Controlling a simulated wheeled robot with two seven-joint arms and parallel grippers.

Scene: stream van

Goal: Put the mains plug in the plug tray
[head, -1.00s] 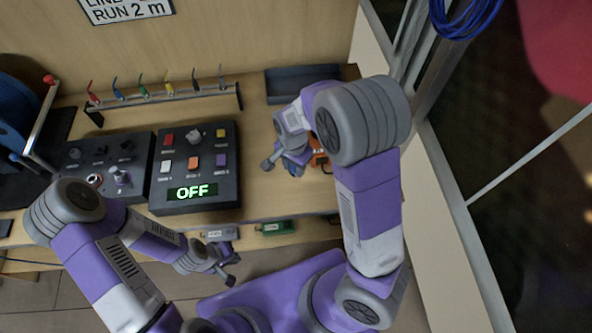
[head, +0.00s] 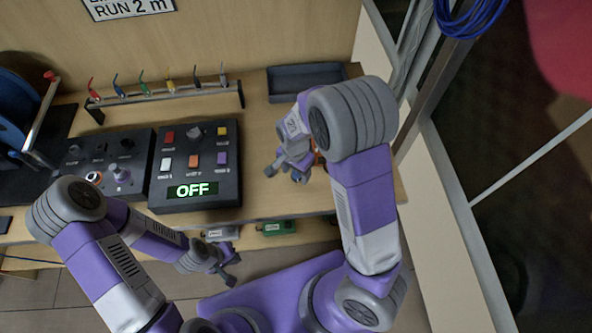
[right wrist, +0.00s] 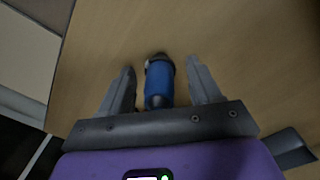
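The mains plug looks to be the blue cylinder with dark ends (right wrist: 159,82) in the right wrist view, lying on the wooden bench. My right gripper (right wrist: 160,68) is open, with one finger on each side of the blue body and a gap on both sides. In the head view my right gripper (head: 285,172) is low over the bench, right of the control box, and the plug is hidden there. The plug tray (head: 305,98) is dark grey and appears empty at the back of the bench. My left gripper (head: 228,271) is open and empty in front of the bench.
A control box reading OFF (head: 227,190) and a second panel (head: 105,150) stand left of my right gripper. A rack of coloured leads (head: 165,93) is behind them. An orange thing (head: 319,158) is mostly hidden by my right arm. Bare bench lies before the tray.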

